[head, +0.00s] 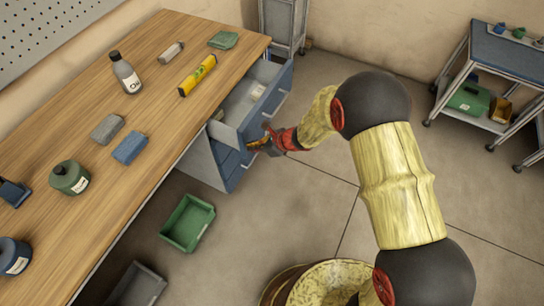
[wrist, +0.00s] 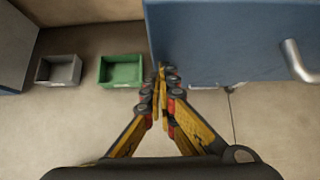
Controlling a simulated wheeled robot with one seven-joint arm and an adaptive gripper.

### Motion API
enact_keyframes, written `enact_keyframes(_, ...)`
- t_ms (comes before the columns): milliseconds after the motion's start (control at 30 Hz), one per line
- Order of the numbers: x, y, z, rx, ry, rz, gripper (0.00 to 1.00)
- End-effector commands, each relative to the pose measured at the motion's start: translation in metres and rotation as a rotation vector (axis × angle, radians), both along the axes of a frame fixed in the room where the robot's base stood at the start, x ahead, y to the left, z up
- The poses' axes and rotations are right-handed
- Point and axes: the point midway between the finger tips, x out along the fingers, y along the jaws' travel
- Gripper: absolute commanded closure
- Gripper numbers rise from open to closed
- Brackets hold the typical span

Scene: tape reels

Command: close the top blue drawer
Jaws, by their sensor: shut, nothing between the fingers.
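The top blue drawer (head: 268,105) is pulled out from the cabinet under the workbench in the head view, with a small pale item inside. Its blue front (wrist: 225,45) fills the upper right of the wrist view, with a metal handle (wrist: 298,62) at the right edge. My gripper (head: 260,143) is at the near, lower end of the drawer front. In the wrist view my gripper (wrist: 160,75) is shut and empty, its tips at the drawer front's lower left corner. I cannot tell whether they touch it.
The wooden workbench (head: 75,125) holds a bottle, a yellow level and several small items. A green bin (head: 188,222) and a grey bin (head: 137,287) stand on the floor. A cart (head: 505,55) is at the right. Open floor lies between.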

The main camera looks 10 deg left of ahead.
Motion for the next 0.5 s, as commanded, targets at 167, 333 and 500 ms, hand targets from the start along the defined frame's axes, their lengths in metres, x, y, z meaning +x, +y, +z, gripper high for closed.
enact_keyframes(167,0.017,0.049,0.000,0.000,-0.002,0.005,1.00)
enact_keyframes(333,0.031,0.089,0.000,0.000,-0.002,0.003,1.00)
enact_keyframes(500,0.043,0.120,0.000,0.000,-0.001,0.003,1.00)
